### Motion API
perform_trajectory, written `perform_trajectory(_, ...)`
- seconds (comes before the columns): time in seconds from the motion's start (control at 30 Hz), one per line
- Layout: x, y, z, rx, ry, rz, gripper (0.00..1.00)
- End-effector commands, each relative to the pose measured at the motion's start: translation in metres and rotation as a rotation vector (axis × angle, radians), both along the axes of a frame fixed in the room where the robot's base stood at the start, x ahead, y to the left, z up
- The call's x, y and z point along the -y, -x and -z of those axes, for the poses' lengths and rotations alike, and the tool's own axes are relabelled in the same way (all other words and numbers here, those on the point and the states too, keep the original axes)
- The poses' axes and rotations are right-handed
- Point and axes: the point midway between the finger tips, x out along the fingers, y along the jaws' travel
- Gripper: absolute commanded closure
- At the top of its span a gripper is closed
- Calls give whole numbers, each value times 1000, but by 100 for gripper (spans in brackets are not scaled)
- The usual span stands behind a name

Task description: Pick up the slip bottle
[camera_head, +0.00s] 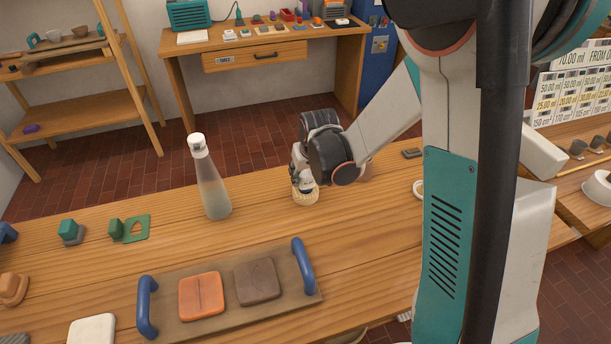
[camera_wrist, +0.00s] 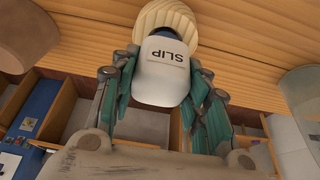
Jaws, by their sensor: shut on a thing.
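The slip bottle (camera_wrist: 162,85) shows in the wrist view as a white rounded body with a dark "SLIP" label. My gripper (camera_wrist: 165,88) has its teal-and-grey fingers closed on the bottle's two sides. In the head view my gripper (camera_head: 302,178) is low over the wooden table, right of a tall bottle; the slip bottle is mostly hidden there. I cannot tell whether the slip bottle is clear of the table.
A tall translucent bottle with white cap (camera_head: 212,188) stands left of my gripper. A board with blue handles (camera_head: 240,312) holds orange and brown tiles in front. Green pieces (camera_head: 117,229) lie at left. A small dark block (camera_head: 411,153) lies to the right. The table between is bare.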

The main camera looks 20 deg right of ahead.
Motion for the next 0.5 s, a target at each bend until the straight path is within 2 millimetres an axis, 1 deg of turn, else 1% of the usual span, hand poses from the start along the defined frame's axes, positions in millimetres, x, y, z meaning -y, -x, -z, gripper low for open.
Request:
perform_trajectory(0.17, 0, 0, -28, 0, 0, 0, 100)
perform_trajectory(0.27, 0, 1, -52, 0, 0, 0, 100)
perform_trajectory(0.5, 0, 1, -120, 0, 0, 0, 100)
